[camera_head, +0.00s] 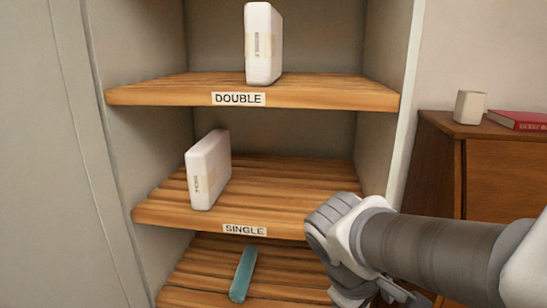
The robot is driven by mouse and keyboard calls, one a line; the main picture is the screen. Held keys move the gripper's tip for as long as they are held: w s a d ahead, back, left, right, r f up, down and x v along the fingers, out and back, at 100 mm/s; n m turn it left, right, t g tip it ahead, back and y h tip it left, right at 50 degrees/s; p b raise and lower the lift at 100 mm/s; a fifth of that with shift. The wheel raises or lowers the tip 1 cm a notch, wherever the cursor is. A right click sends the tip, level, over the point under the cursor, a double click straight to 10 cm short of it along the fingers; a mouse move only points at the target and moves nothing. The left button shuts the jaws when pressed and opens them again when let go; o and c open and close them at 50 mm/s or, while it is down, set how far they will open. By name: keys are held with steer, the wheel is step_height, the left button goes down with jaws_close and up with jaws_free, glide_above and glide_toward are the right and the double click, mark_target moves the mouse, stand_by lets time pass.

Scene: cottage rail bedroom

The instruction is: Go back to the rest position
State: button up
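My arm reaches in from the right, and my gripper (352,291) is low in front of the cabinet's right side. Its fingers are mostly hidden or cut off at the lower edge, so I cannot tell whether it is open. A white package (264,43) with a beige label stands upright on the shelf marked DOUBLE (180,91). Another white package (209,170) stands slightly tilted on the shelf marked SINGLE (280,190), toward its left. My gripper is apart from both packages.
A teal bar-shaped object (243,274) lies on the lowest shelf (200,271). The cabinet's right side wall (385,100) is close to my arm. A wooden cabinet (505,175) on the right holds a white cup (469,107) and a red book (518,120).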

steer(key=s+a+r+m+t+y+p, duration=0.1)
steer(key=s+r+m+t+y, duration=0.2)
steer(key=s+r+m+y, duration=0.25)
step_height(320, 180, up, 24)
steer(key=m+h+p, duration=0.1)
steer(key=p, duration=2.3)
steer(key=shift+w, duration=0.25)
steer(key=shift+s+a+m, duration=0.1)
steer(key=shift+a+m, duration=0.05)
steer(key=shift+m, duration=0.1)
